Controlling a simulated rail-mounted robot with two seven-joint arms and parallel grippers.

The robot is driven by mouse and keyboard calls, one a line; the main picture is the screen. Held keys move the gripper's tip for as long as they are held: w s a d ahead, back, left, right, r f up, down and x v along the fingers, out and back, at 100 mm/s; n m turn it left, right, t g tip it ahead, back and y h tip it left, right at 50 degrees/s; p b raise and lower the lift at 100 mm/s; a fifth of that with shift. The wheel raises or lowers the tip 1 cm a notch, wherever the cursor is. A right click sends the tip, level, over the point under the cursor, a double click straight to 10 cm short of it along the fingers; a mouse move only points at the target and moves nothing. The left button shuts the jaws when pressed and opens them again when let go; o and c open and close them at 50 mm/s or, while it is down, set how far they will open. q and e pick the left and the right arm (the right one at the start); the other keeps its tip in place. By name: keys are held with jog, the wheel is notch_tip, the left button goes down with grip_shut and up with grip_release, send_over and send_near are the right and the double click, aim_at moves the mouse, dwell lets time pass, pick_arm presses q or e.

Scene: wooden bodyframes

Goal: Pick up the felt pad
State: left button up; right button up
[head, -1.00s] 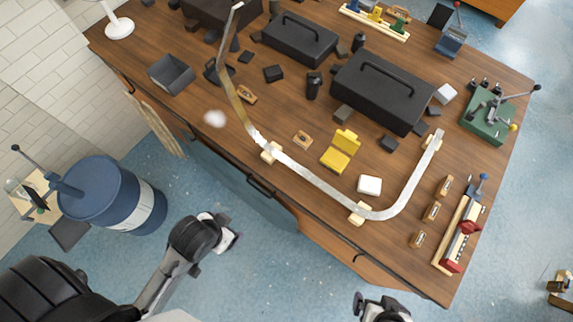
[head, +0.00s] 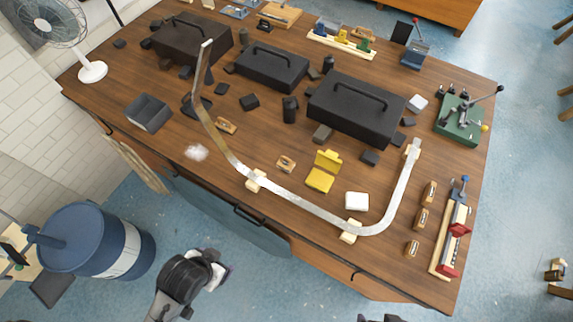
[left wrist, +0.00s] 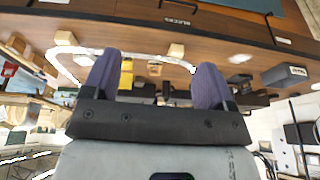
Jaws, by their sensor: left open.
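Two white things on the wooden workbench (head: 290,215) could be the felt pad, and I cannot tell which for certain. One is a flat white square pad (head: 357,201) inside the bend of the metal strip, near the yellow holder. The other is a fluffy white tuft (head: 196,152) near the left front edge, also in the left wrist view (left wrist: 240,58). My left gripper (head: 222,270) is off the bench's front side, apart from both. Its two purple fingers (left wrist: 154,70) are apart with nothing between them. My right gripper (head: 384,318) barely shows at the bottom edge.
A long bent metal strip (head: 299,208) on small wooden blocks runs along the bench front. Black toolboxes (head: 357,112), a grey tray (head: 149,113) and small blocks crowd the top. A blue barrel (head: 90,240) stands on the floor at left.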

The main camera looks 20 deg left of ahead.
pick_arm(q)
jog(key=shift+d, duration=0.1)
jog(key=shift+o, duration=2)
